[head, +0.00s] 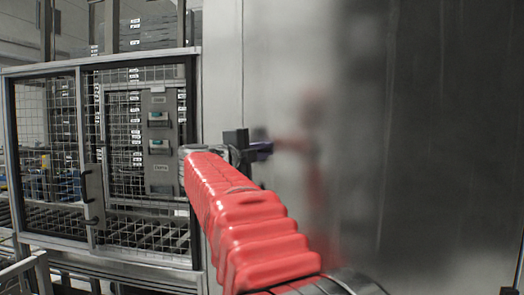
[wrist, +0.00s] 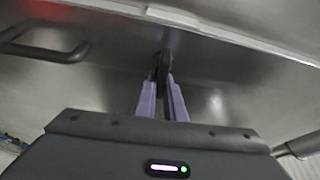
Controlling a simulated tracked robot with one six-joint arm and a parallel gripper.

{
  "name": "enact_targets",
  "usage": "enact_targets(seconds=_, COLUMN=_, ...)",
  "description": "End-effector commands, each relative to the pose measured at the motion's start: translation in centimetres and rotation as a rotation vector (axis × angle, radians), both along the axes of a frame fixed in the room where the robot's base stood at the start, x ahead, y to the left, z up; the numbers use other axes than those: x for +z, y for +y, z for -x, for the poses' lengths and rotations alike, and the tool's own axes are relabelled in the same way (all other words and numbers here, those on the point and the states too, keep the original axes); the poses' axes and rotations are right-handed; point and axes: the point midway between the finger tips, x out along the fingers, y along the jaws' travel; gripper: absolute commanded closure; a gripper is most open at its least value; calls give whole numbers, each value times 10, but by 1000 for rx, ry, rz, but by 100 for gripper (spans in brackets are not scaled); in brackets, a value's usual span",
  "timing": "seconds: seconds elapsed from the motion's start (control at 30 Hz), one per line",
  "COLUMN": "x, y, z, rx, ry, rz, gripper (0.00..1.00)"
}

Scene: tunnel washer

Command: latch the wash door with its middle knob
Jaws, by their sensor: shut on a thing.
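The wash door (head: 430,130) is a tall, smooth grey metal panel filling the right of the head view. My red-sleeved arm reaches up to it, and my gripper (head: 263,149) is close to its surface, with a blurred red reflection beside it. In the wrist view the metal surface (wrist: 235,80) fills the background. The two purple fingers of my gripper (wrist: 163,88) close in on a small dark knob (wrist: 163,62) and are shut on it. The knob's lower part is hidden between the fingers. Its turn angle cannot be told.
A dark bar handle (wrist: 50,50) stands out left of the knob in the wrist view. Another dark bar (wrist: 300,145) shows at the lower right. A pale seam (wrist: 215,30) crosses above. A mesh guard gate (head: 125,160) with a handle stands left in the head view.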

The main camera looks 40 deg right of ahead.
Motion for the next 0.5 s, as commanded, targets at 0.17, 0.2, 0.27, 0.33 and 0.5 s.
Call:
enact_targets(seconds=0.17, x=-5, y=-3, z=2, rx=-11, ry=-47, rz=-44, gripper=100)
enact_targets(seconds=0.2, x=-5, y=-3, z=3, rx=-11, ry=-54, rz=-49, gripper=100)
enact_targets(seconds=0.27, x=-5, y=-3, z=3, rx=-11, ry=-60, rz=-55, gripper=100)
enact_targets(seconds=0.33, x=-6, y=-4, z=3, rx=-11, ry=-65, rz=-59, gripper=100)
enact_targets(seconds=0.5, x=-6, y=-4, z=3, rx=-12, ry=-66, rz=-62, gripper=100)
